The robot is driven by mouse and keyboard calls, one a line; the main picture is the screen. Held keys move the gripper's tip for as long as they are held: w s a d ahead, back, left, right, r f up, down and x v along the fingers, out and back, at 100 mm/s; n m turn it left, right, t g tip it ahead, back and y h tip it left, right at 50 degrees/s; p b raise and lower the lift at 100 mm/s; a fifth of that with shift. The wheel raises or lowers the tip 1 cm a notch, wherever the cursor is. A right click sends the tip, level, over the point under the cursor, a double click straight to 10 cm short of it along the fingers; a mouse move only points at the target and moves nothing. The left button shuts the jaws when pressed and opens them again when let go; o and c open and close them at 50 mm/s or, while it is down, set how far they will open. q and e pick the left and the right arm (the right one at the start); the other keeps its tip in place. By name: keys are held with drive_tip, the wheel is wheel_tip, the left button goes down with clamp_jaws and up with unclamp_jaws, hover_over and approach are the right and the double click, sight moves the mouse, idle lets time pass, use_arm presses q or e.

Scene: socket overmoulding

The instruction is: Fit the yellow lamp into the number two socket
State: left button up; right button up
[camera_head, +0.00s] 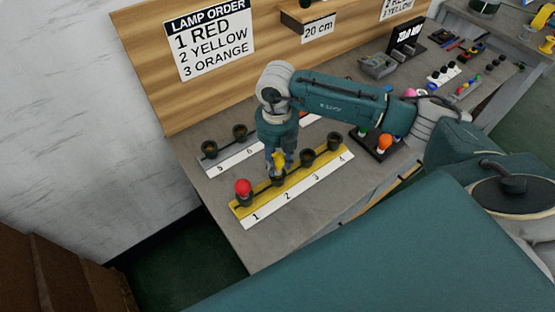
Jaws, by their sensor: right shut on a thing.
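My right gripper (277,160) points down over the yellow socket strip and is shut on the yellow lamp (279,159). The lamp is at the mouth of the number two socket (278,181); I cannot tell whether it is seated. The yellow strip (265,193) has a white label (270,205) numbered 1 to 4. The red lamp (242,186) stands in the number one socket (243,200). The sockets at three (307,158) and four (334,141) look empty. My left gripper is not in view.
A second strip (240,154) behind has dark sockets, partly hidden by my arm. A dark tray (367,146) at the right holds an orange lamp (384,142) and others. The lamp order sign (210,38) hangs on the wooden back board. The table's front left is clear.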

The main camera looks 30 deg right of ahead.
drive_tip(key=shift+f+b, duration=0.7)
drive_tip(key=shift+f, duration=0.2)
drive_tip(key=o, duration=1.1)
drive_tip(key=shift+r, duration=0.1)
wheel_tip(320, 180, up, 12)
drive_tip(key=shift+f, duration=0.1)
